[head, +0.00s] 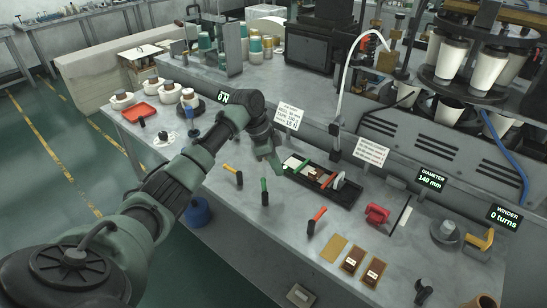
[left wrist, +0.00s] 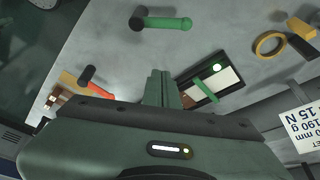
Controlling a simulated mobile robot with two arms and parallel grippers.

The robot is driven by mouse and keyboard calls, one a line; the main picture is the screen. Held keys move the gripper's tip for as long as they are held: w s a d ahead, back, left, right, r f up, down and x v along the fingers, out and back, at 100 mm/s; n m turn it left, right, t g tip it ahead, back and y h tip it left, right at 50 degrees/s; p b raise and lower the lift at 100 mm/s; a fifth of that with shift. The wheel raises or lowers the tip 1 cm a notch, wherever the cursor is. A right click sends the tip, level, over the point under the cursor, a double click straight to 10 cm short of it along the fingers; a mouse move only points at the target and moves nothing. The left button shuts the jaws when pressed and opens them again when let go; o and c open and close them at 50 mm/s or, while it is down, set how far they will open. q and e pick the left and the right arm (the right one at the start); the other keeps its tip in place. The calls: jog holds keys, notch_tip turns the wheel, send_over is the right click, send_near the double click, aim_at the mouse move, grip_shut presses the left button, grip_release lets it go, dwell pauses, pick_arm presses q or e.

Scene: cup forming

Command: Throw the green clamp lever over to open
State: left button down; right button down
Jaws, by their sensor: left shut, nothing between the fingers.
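The green clamp lever (head: 264,186) stands on the bench with a black end at its lower part, between a yellow-handled lever (head: 230,171) and an orange-handled one (head: 318,215). In the left wrist view the green lever (left wrist: 168,24) lies across the top of the picture, its black end at the left. My left gripper (head: 282,168) is above the bench, just beyond and right of the green lever in the head view. Its fingers (left wrist: 160,76) are shut and empty, with bare bench showing between them and the lever. My right gripper is not in view.
A black tray (head: 350,201) with small parts lies right of my left gripper. A sign (head: 288,116) stands behind it. Bare bench surrounds the green lever.

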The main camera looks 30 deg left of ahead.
aim_at(264, 191)
pick_arm(q)
jog(key=x, duration=0.3)
jog(key=shift+w+d+f+p, duration=0.1)
jog(key=shift+f+p, duration=0.25)
jog(key=shift+f, duration=0.05)
jog(key=shift+s+a+f+p, duration=0.3)
jog(key=shift+s+a+p, duration=0.1)
jog(key=shift+a, duration=0.15)
jog(key=shift+s+a+f+p, duration=0.3)
jog(key=shift+a+p, duration=0.1)
jog(key=shift+a, duration=0.15)
jog(key=shift+s+a+f, duration=0.1)
jog(key=shift+s+a, duration=0.15)
jog(key=shift+a, duration=0.05)
jog(key=shift+s+a+f, duration=0.1)
jog(key=shift+a, duration=0.1)
jog(key=shift+d, duration=0.1)
